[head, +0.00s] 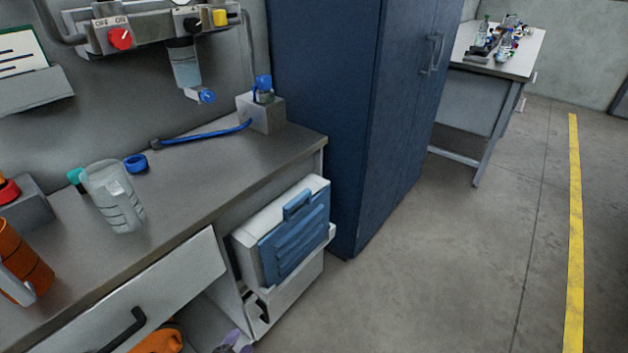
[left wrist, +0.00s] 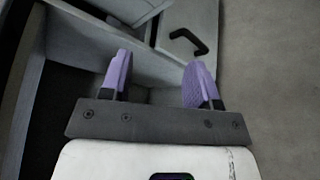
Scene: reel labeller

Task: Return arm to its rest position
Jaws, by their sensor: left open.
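My left gripper (head: 232,345) shows only by its purple fingertips at the bottom edge of the head view, low in front of the workbench. In the left wrist view the left gripper (left wrist: 158,80) has its two purple fingers wide apart, with nothing between them. Beyond the fingers are grey cabinet panels and a black handle (left wrist: 187,40). Most of the left arm is out of the head view. My right gripper is in neither view.
The workbench (head: 215,175) carries a clear jug (head: 113,195) and an orange mug (head: 20,265). A drawer front (head: 165,295) with a black handle and a blue-and-white case (head: 285,235) are below. A blue cabinet (head: 335,110) stands behind; open floor (head: 440,260) lies right.

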